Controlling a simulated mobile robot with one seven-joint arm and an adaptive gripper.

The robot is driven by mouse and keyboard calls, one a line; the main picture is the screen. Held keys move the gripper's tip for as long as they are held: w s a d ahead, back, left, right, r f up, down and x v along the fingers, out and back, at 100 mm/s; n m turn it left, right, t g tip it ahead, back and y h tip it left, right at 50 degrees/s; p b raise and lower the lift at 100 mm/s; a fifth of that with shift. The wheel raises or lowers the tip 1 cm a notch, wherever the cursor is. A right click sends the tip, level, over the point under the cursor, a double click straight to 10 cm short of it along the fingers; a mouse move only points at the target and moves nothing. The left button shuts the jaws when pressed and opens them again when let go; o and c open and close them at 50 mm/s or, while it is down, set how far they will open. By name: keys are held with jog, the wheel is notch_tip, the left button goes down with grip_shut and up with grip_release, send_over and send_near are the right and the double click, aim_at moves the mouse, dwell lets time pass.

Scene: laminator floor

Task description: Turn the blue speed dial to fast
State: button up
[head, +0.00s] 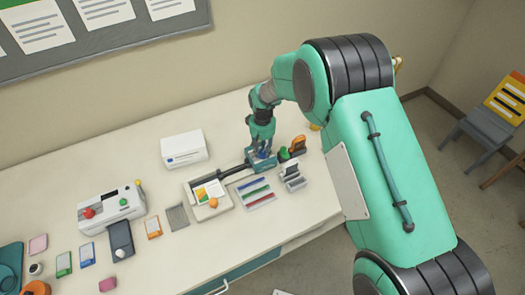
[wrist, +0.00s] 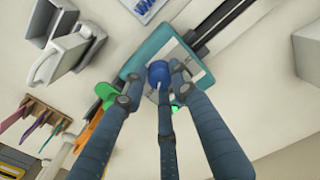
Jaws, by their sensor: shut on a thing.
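The blue speed dial (wrist: 158,72) is a round knob on a teal block (wrist: 140,58) with a pale label plate. In the wrist view my gripper (wrist: 160,82) has its dark fingers around the dial, shut on it. A small pale mark shows at the dial's near edge, but the setting cannot be read. In the head view my gripper (head: 262,147) reaches straight down onto the teal block (head: 258,166), at the right part of the table. The fingers cover most of the dial there.
A green knob (head: 284,154) and an orange-brown object (head: 298,145) stand close to the right of the block. Grey punches (head: 292,172) and a rack of coloured strips (head: 257,192) lie in front. A white box (head: 184,148) stands behind.

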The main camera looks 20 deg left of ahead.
aim_at(263, 152)
dwell(0.4)
jog(key=o, duration=1.2)
jog(key=shift+c, duration=0.2)
jog(key=shift+r, duration=0.1)
notch_tip(263, 152, up, 12)
